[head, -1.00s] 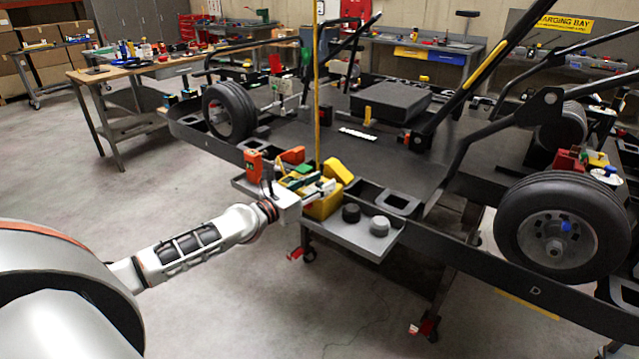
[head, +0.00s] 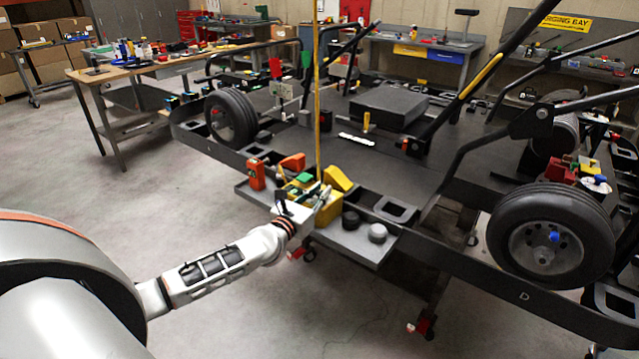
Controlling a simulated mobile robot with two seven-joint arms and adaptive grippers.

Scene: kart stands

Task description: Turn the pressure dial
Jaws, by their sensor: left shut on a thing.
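My left gripper (head: 320,196) is over the grey tray (head: 346,237) at the kart stand's near edge. It is shut at the front of a yellow unit (head: 329,212) with a raised yellow part behind it. The pressure dial is too small and too covered by the fingers to make out clearly; the fingers close where it appears to sit on this unit. My right gripper is not in view.
An orange device (head: 256,174) stands left of my gripper. Two round knobs, one black (head: 351,220) and one grey (head: 378,233), sit on the tray at right. A yellow upright pole (head: 317,100) rises just behind. A kart wheel (head: 552,240) is at right. The floor at left is clear.

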